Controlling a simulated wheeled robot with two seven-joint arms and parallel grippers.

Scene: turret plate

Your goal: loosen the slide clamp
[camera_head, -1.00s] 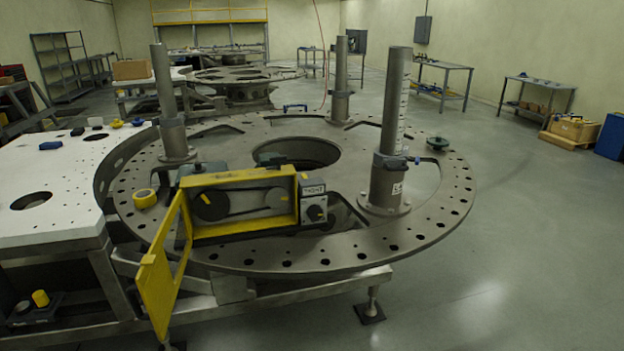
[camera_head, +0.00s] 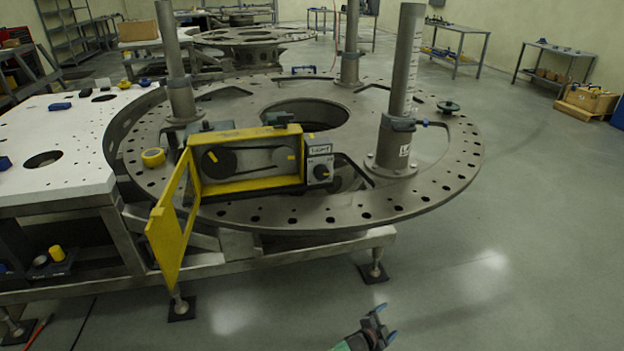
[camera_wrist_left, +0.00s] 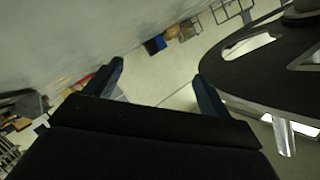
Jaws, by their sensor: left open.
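A dark grey-blue clamp collar (camera_head: 398,123) sits around the right post (camera_head: 408,65), which carries a scale, on the round turret plate (camera_head: 440,190). A blue lever (camera_head: 434,124) sticks out to its right. I take this collar as the slide clamp. My left gripper (camera_head: 386,324) is at the bottom of the head view, in front of and below the plate, well apart from the clamp. It is open and empty; its two dark fingers (camera_wrist_left: 157,88) stand apart in the left wrist view. The clamp cannot be made out there. My right gripper is in neither view.
A yellow-framed box (camera_head: 250,160) with an open yellow door (camera_head: 170,232) stands at the plate's front. Two more posts (camera_head: 174,65) (camera_head: 350,45) rise from the plate.

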